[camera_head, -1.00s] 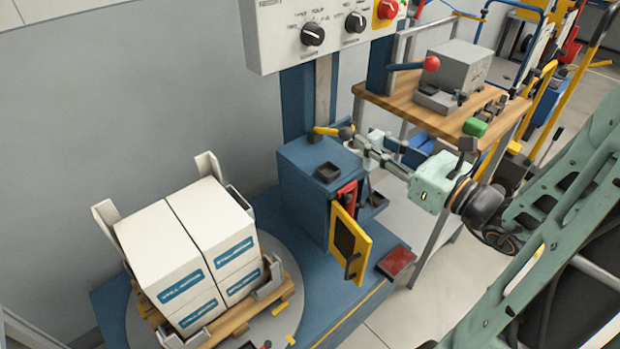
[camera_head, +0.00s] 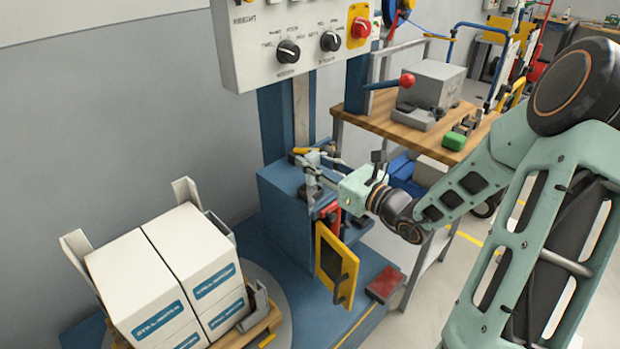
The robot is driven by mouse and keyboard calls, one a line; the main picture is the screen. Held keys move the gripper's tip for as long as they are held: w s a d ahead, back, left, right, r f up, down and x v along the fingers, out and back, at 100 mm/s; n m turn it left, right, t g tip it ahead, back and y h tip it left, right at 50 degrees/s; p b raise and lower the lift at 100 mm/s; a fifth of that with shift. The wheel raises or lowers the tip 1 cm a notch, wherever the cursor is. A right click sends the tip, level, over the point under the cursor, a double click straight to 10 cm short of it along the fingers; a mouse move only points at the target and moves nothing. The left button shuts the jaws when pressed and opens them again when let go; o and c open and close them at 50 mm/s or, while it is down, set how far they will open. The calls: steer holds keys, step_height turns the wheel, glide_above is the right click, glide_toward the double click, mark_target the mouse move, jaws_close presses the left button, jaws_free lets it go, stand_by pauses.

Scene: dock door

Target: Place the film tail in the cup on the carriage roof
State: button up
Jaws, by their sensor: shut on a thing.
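The carriage is a blue box (camera_head: 280,193) on the mast. The cup is a small dark square holder (camera_head: 310,191) on its roof. My gripper (camera_head: 307,166) reaches in from the right, with its fingertips just above the cup. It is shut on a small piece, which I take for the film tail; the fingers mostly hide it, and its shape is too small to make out. I cannot tell whether the piece touches the cup.
A yellow lever (camera_head: 305,150) with a dark knob lies close behind my fingertips. The yellow-framed door (camera_head: 334,262) stands open on the carriage. White boxes (camera_head: 150,275) stand on a pallet at left. A wooden bench (camera_head: 400,130) stands behind my arm.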

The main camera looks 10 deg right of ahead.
steer(key=shift+w+a+f+b, duration=0.15)
steer(key=shift+f+b, duration=0.1)
steer(key=shift+f, duration=0.4)
steer(key=shift+w+d+f+b, duration=0.1)
steer(key=shift+f+b, duration=0.15)
steer(key=shift+f, duration=0.45)
steer(key=shift+w+a+f+b, duration=0.15)
steer(key=shift+f+b, duration=0.1)
steer(key=shift+f, duration=0.4)
steer(key=shift+f, duration=0.25)
steer(key=o, duration=0.9)
steer(key=shift+o, duration=0.2)
steer(key=shift+r, duration=0.1)
steer(key=shift+r, duration=0.15)
steer(key=p+v, duration=0.1)
steer(key=v, duration=1.1)
steer(key=shift+p, duration=0.3)
